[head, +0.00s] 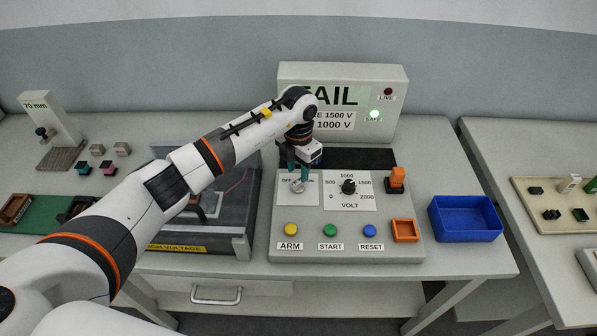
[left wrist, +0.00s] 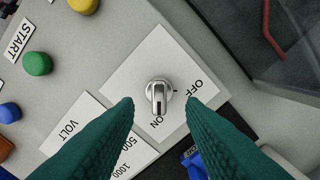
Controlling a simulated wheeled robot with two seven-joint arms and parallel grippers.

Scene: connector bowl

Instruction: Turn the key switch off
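The key switch (head: 298,186) is a silver knob on a white plate labelled OFF and ON, on the grey control panel. In the left wrist view the key switch (left wrist: 158,94) has its raised bar pointing toward the ON label. My left gripper (head: 297,169) is above the switch and points down at it. In the left wrist view its teal fingers (left wrist: 160,103) are spread, one on each side of the knob, with gaps between. Part of the switch plate's lettering is hidden by the gripper in the head view. My right gripper is not in view.
A tester display (head: 345,98) stands behind, with the green SAFE lamp lit. A blue bin (head: 465,222) sits right.

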